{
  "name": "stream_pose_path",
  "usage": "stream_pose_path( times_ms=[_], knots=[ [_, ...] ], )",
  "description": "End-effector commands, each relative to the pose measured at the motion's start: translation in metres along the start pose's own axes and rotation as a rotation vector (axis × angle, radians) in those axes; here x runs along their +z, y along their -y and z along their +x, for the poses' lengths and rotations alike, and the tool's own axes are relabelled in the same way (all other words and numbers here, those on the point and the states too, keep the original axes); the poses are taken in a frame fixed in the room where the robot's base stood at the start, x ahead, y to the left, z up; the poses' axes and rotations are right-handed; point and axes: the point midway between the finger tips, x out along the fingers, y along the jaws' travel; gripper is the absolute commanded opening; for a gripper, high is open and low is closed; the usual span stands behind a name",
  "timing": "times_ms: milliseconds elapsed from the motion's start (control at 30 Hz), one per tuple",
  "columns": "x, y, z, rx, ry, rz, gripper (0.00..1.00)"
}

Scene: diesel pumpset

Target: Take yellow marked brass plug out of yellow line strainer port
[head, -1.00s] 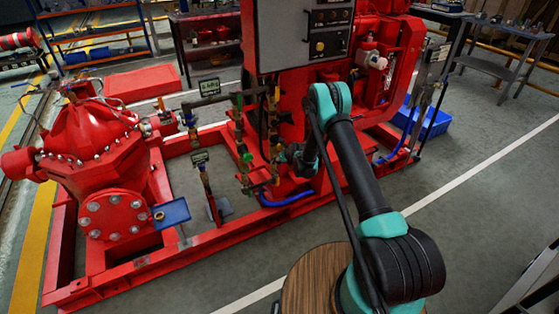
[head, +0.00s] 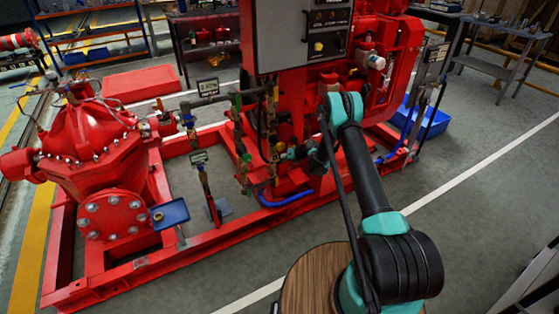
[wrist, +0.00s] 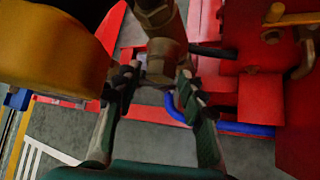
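In the wrist view, a brass fitting (wrist: 165,52) hangs down from the top centre, with a hexagonal part and a short lower end. I cannot make out a yellow mark on it, so I cannot tell plug from port. My gripper (wrist: 158,76) has its two dark fingers parted, one on each side of the fitting's lower end. They look slightly apart from it; contact is not clear. In the head view, my gripper (head: 288,154) is beside the brass and yellow pipework (head: 274,150), small and partly hidden by my arm.
A large yellow-orange rounded part (wrist: 50,50) is close at the left in the wrist view. A blue hose (head: 288,199) curves below the pipework. A blue tray (head: 176,211) with a small brass-coloured piece stands left on the red frame (head: 205,240). The red engine is behind.

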Motion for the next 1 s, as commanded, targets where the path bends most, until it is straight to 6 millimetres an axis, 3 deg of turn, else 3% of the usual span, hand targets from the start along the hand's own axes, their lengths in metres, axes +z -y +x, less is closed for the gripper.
stream_pose_path(
  times_ms=[33, 300, 500, 1000],
  knots=[
    [0.0000, -0.0001, 0.0000, 0.000, 0.000, 0.000, 0.31],
    [0.0000, 0.0001, 0.0000, -0.001, 0.000, 0.000, 0.00],
    [0.0001, -0.0017, 0.0004, -0.025, 0.000, -0.026, 0.00],
    [-0.0006, -0.0076, 0.0020, -0.362, 0.001, -0.363, 0.00]
  ],
)
